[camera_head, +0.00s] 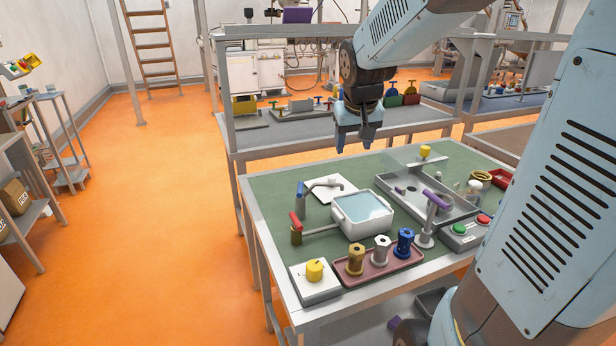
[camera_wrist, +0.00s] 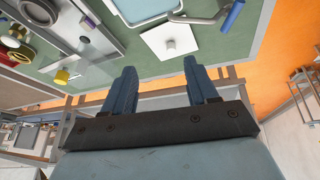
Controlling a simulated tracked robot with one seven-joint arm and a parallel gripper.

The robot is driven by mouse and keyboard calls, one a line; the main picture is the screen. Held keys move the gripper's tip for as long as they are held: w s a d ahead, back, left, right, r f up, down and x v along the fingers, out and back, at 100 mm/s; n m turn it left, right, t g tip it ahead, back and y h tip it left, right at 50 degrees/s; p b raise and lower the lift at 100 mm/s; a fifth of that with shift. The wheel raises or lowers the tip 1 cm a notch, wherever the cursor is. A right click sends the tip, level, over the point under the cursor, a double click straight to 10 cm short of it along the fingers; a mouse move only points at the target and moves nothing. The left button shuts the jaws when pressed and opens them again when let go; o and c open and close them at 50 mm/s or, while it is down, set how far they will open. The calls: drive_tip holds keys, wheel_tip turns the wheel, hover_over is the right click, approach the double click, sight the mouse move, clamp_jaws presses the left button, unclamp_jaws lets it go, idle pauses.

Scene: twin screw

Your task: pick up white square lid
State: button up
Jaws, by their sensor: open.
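The white square lid (camera_head: 322,193) lies flat on the green table top, behind the white basin of bluish water (camera_head: 336,218). In the wrist view the lid (camera_wrist: 156,41) shows whole, with a small pale knob near its middle. My gripper (camera_head: 355,148) hangs above the far edge of the table, behind and to the right of the lid in the head view. Its two dark blue fingers are apart and empty. In the wrist view my gripper (camera_wrist: 160,68) has the lid in front of its fingertips, clear of them.
A tap with a blue handle (camera_head: 300,188) stands left of the lid, and one with a red handle (camera_head: 296,221) is nearer. A metal tray (camera_head: 405,200) with a clear plate lies to the right.

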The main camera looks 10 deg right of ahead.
drive_tip(key=y, duration=0.1)
approach(332, 177)
drive_tip(key=x, duration=0.5)
drive_tip(key=shift+s+d+f, duration=0.1)
drive_tip(key=shift+d+f, duration=0.1)
drive_tip(key=shift+f, duration=0.05)
drive_tip(key=shift+x, duration=2.45)
drive_tip(key=shift+a+r, duration=0.1)
drive_tip(key=shift+a, duration=0.1)
clamp_jaws()
